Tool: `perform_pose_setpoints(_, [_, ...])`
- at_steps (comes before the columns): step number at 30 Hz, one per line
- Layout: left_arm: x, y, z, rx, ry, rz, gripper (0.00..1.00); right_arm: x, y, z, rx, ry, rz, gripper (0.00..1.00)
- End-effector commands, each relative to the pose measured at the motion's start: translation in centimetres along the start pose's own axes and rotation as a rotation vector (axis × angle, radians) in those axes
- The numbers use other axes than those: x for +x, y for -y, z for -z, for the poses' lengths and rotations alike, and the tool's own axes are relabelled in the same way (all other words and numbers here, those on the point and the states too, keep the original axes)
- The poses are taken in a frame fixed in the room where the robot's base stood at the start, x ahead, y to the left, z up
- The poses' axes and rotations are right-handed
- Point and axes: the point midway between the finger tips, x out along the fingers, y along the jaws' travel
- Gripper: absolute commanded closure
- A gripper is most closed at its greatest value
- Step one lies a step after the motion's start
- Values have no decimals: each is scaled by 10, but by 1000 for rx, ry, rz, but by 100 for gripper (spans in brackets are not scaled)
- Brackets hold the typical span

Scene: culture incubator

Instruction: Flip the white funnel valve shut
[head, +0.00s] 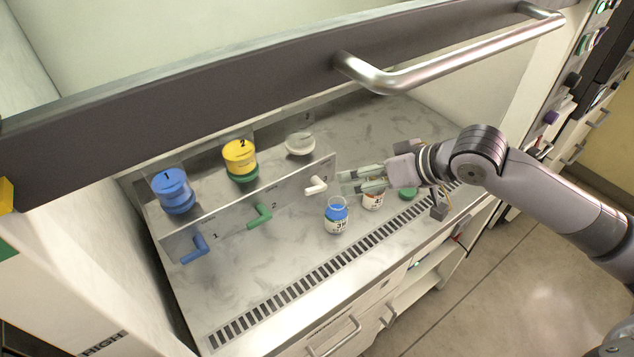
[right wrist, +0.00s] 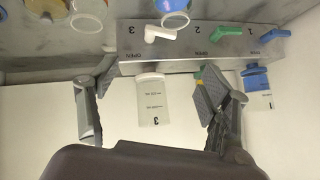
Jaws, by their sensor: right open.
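The white valve handle (head: 316,186) sticks out from the front of the upright metal panel (head: 290,192), beside its mark 3. It also shows in the right wrist view (right wrist: 160,35), sideways near the upside-down word OPEN. My left gripper is out of view.
A blue-filled bottle (head: 336,216) and a bottle with an orange label (head: 373,199) stand close below my right gripper. A green valve handle (head: 259,217) and a blue one (head: 196,248) are further left. The raised sash with a bar handle (head: 440,65) hangs above.

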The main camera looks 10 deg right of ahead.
Motion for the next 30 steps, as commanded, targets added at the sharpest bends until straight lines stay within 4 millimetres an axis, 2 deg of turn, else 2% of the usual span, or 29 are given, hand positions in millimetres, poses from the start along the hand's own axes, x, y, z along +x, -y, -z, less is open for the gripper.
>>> perform_pose_setpoints(6, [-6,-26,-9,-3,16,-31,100,48,2,1,2,1,4,28])
perform_pose_setpoints(18, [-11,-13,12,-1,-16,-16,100,129,1,0,0,1,1,28])
perform_pose_setpoints(24, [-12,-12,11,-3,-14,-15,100,149,1,0,-2,-1,0,28])
perform_pose_setpoints(30, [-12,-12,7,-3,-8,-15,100,153,0,0,-3,0,-1,28])
